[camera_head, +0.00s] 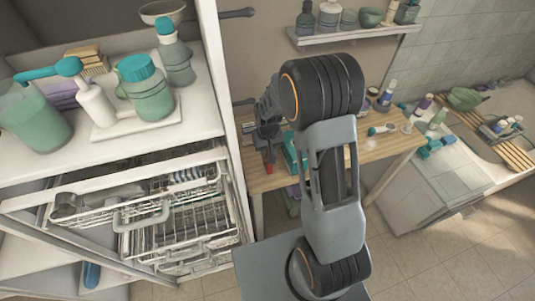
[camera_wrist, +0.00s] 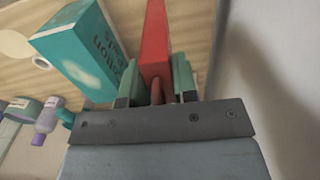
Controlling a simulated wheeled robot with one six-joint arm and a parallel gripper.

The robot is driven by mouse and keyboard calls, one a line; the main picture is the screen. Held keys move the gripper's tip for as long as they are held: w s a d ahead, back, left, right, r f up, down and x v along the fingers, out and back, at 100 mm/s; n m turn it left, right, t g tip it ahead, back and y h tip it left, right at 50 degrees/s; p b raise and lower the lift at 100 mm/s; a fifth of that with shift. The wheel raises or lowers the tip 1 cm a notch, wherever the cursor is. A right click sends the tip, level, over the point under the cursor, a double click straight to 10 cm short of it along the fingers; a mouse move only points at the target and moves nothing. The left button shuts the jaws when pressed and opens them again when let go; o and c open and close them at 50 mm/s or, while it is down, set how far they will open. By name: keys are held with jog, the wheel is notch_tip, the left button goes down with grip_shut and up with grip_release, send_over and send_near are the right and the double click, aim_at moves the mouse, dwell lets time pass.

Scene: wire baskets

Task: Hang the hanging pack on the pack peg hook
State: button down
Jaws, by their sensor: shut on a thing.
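My gripper (camera_head: 267,152) is low over the wooden table, beside its left end, in the head view. In the wrist view my gripper (camera_wrist: 157,78) is shut on a narrow red thing, which I take for the hanging pack (camera_wrist: 155,38). The pack lies between the green finger pads and extends away from them. In the head view only a small red part of the pack (camera_head: 268,168) shows below the fingers. A dark peg (camera_head: 237,13) juts from the wall at the top; I cannot tell whether it is the pack peg hook.
A teal cotton pads box (camera_wrist: 82,48) stands close left of the pack in the wrist view. The wooden table (camera_head: 380,152) holds several small bottles. A white cabinet (camera_head: 212,60) with wire baskets (camera_head: 180,215) stands at left. A wall shelf (camera_head: 350,33) is above.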

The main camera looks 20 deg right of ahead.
jog(key=shift+w+f, duration=0.15)
jog(key=shift+f, duration=0.5)
jog(key=shift+w+f, duration=0.15)
jog(key=shift+f, duration=1.1)
jog(key=shift+f, duration=0.2)
jog(key=c, duration=0.9)
grip_release()
jog(key=shift+r, duration=0.1)
